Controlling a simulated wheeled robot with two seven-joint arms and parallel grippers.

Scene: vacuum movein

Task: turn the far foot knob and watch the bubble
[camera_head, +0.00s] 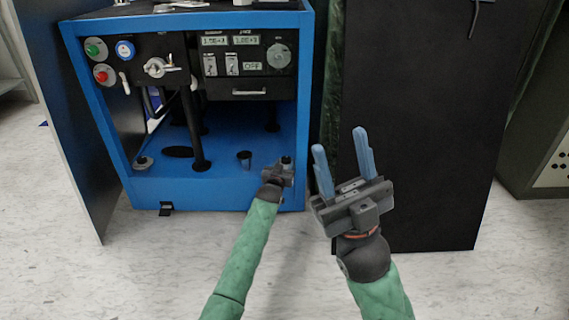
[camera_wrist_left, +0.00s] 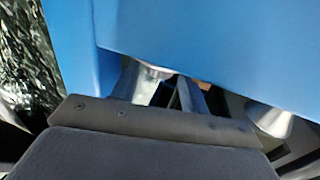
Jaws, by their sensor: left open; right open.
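The blue cabinet (camera_head: 225,190) stands ahead with an open lower bay. Small round grey-and-black knobs sit along its floor: a left knob (camera_head: 143,162), a middle knob (camera_head: 244,158) and a right-corner knob (camera_head: 287,160). I cannot tell which is the far foot knob. My left gripper (camera_head: 283,168) is open at the right front corner, close to the right-corner knob and partly covering it; contact is unclear. In the left wrist view, a silver round part (camera_wrist_left: 270,118) and another metal part (camera_wrist_left: 155,72) show below a blue panel. My right gripper (camera_head: 341,158) is open and empty, fingers upward. I cannot make out a bubble.
A tall dark panel (camera_head: 430,150) stands right, behind my right gripper. The pale floor in front is clear.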

